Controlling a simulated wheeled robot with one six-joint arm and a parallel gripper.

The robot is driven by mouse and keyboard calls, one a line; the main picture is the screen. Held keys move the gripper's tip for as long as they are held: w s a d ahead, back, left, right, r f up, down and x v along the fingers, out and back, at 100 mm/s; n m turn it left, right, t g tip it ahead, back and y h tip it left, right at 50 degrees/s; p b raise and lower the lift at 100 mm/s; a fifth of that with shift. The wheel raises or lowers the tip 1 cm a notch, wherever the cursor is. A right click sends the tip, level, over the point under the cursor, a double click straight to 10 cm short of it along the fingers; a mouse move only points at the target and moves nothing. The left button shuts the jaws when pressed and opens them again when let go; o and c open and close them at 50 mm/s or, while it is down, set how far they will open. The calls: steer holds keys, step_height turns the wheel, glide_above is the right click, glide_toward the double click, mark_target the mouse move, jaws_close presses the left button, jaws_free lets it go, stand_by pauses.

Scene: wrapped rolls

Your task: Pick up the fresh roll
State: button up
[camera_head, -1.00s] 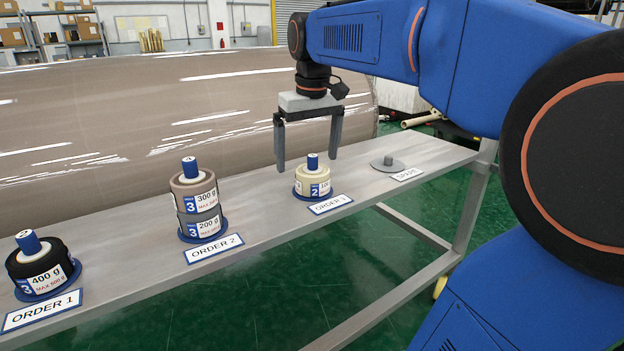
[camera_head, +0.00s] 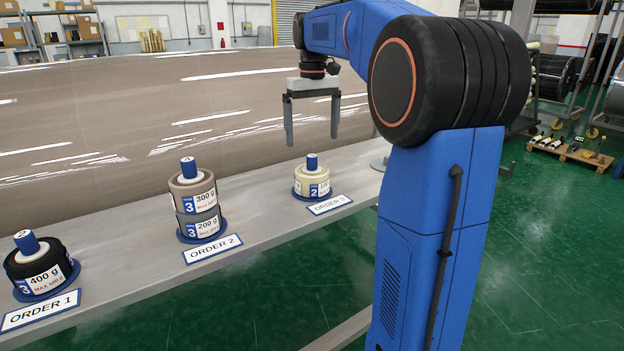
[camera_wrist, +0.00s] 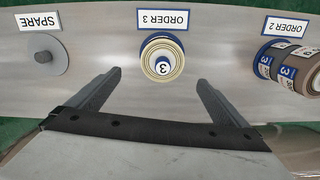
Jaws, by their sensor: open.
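My gripper (camera_head: 313,141) is open and empty, raised above the cream roll (camera_head: 312,184) on the ORDER 3 post. In the wrist view, the cream roll (camera_wrist: 162,62) shows ahead of and between the fingers, apart from them. At ORDER 2 a brown 300 g roll (camera_head: 193,189) sits on a grey 200 g roll (camera_head: 199,224). A black 400 g roll (camera_head: 39,266) sits at ORDER 1. The SPARE post (camera_wrist: 42,57) is bare in the wrist view. No label in view says which roll is fresh.
The rolls stand along a narrow grey bench (camera_head: 262,215) with a green floor before it. A huge brown wrapped roll (camera_head: 100,115) lies behind. A pallet (camera_head: 570,151) with small items lies on the floor at right.

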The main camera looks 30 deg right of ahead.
mark_target(313, 155)
step_height(313, 155, down, 7)
steer(key=shift+r, duration=0.1)
steer(key=shift+s+a+f, duration=0.15)
steer(key=shift+s+f, duration=0.05)
steer(key=shift+f, duration=1.2)
steer(key=shift+s+a+f, duration=0.1)
steer(key=shift+s+f, duration=0.05)
steer(key=shift+f, duration=1.2)
steer(key=c, duration=1.1)
